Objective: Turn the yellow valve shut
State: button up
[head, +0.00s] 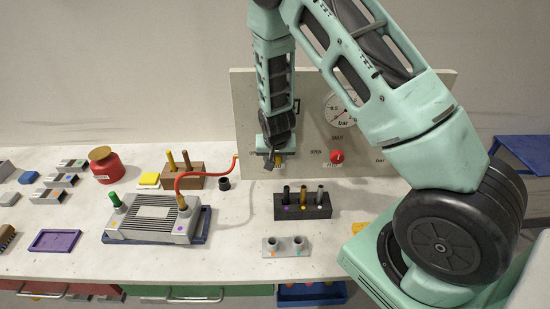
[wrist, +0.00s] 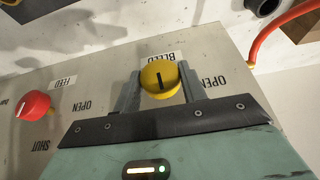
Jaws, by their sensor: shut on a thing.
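The yellow valve (wrist: 160,79) is a round knob with a dark pointer line, in the middle of the wrist view, on an upright panel under a BLEED label. My gripper (wrist: 158,88) is shut on it, one finger on each side. The pointer line runs roughly up and down in the wrist view. An OPEN mark stands to the right of the knob; its other mark is hidden behind my gripper. In the head view my gripper (head: 273,158) is at the panel's lower left and mostly covers the yellow knob (head: 279,159).
A red knob (head: 337,156) labelled FEED sits on the same panel (head: 400,140), with a gauge (head: 342,108) above. A red hose (head: 205,173) joins the panel's left edge to a grey finned box (head: 150,220). A black block with pegs (head: 302,211) stands in front.

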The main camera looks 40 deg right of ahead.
jog(key=shift+s+d+f+b, duration=0.1)
jog(key=shift+f+b, duration=0.2)
jog(key=shift+b, duration=0.45)
jog(key=shift+t+y+b, duration=0.4)
jog(key=shift+y+b, duration=0.1)
jog(key=shift+b, duration=0.05)
jog(key=shift+r, duration=0.25)
jog(key=o, duration=1)
jog(key=shift+r, duration=0.1)
jog(key=b+v, duration=0.1)
jog(key=v, duration=1.6)
jog(key=shift+s+r, duration=0.1)
jog(key=shift+r, duration=0.05)
